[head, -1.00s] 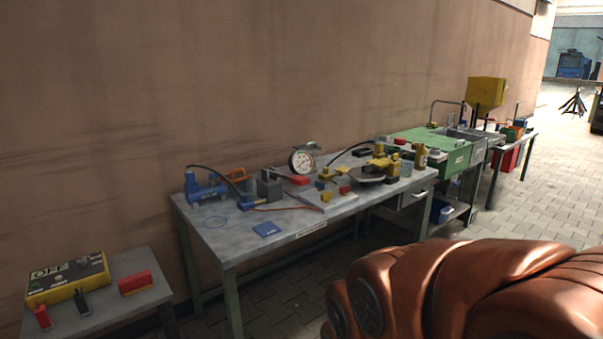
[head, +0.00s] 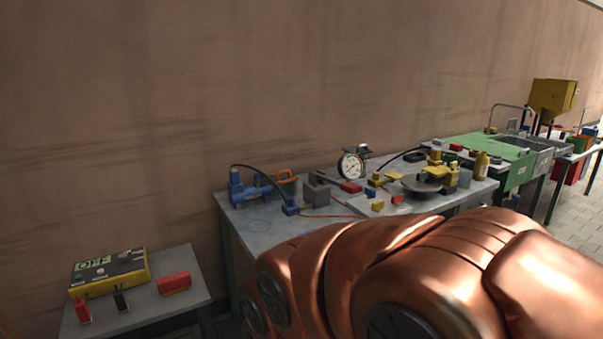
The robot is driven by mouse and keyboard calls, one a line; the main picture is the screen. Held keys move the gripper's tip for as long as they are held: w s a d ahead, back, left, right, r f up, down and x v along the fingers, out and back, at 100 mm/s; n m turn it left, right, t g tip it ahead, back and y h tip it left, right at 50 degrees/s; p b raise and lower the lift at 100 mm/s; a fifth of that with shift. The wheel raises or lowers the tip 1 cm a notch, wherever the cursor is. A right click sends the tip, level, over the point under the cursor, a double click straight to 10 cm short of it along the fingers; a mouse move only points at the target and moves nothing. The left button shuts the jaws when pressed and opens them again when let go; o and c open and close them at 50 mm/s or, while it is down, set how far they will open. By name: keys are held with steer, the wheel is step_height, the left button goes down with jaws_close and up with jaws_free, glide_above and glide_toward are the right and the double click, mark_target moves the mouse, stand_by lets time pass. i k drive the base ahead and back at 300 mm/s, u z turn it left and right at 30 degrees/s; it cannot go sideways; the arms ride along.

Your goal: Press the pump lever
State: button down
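A small blue pump (head: 237,190) stands at the left back of the grey workbench (head: 229,211), close to the wall. An orange bar (head: 285,175), which looks like the pump lever, sticks out to its right. How far the lever is tilted is too small to tell. A black hose arches from the pump to a small blue block (head: 290,205). My copper-coloured arm fills the lower right and covers the bench's front. My gripper is not in view.
A grey block (head: 316,194), a dial gauge (head: 351,165) and several small coloured blocks stand right of the pump. A low side table (head: 204,291) at lower left holds a yellow-black box (head: 122,275). A green sink unit (head: 513,160) stands farther right.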

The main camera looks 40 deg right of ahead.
mark_target(352, 187)
steer(key=z, duration=0.05)
steer(key=i, duration=1.25)
steer(key=z, duration=0.75)
